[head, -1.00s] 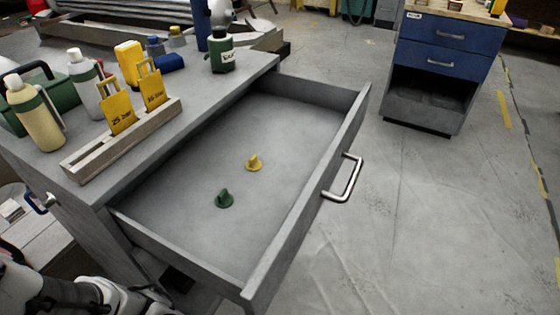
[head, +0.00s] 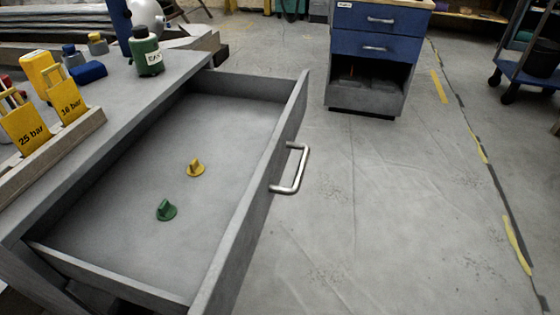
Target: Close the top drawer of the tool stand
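The grey tool stand (head: 134,92) fills the left of the head view. Its top drawer (head: 238,215) is pulled far out toward the right. A silver bar handle (head: 299,168) is fixed on the drawer's front face. A yellow knob-like piece (head: 195,168) and a green one (head: 166,210) lie apart on the drawer floor. My gripper is not in this view.
On the stand's top are a rack (head: 50,150) with yellow tags reading 25 bar and 16 bar, and a green bottle (head: 147,55). A blue-drawered cabinet (head: 375,50) stands beyond. A wheeled cart (head: 535,50) is at far right. The floor (head: 390,210) right of the drawer is clear.

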